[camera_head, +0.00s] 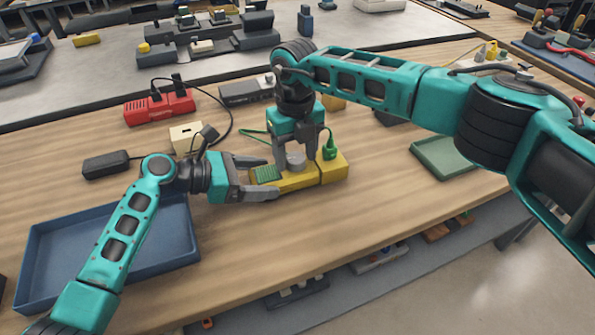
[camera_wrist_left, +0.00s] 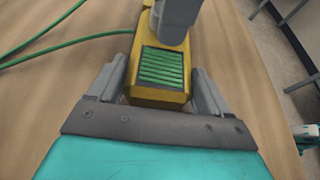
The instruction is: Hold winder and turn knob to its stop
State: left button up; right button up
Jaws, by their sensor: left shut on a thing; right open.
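The yellow winder (camera_head: 302,181) lies on the wooden table, with green cable wound in a window (camera_head: 268,173) at its left end. In the left wrist view the winder (camera_wrist_left: 157,95) sits between the fingers. My left gripper (camera_head: 262,178) is shut on that end, one finger along each side. The grey round knob (camera_head: 295,159) stands on top of the winder. My right gripper (camera_head: 294,163) points down from above, open, with its fingers on either side of the knob. I cannot tell whether they touch it. A green plug (camera_head: 330,150) stands at the winder's right part.
A blue tray (camera_head: 150,245) lies at the left front and a green tray (camera_head: 443,157) at the right. A red power block (camera_head: 160,107), a black adapter (camera_head: 106,164) and a cream box (camera_head: 187,137) stand behind. The table in front of the winder is clear.

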jog(key=n, duration=1)
jog(key=c, duration=0.7)
jog(key=m, duration=0.5)
jog(key=shift+m, duration=0.3)
jog(key=m, duration=0.4)
jog(key=shift+m, duration=0.3)
jog(key=o, duration=0.7)
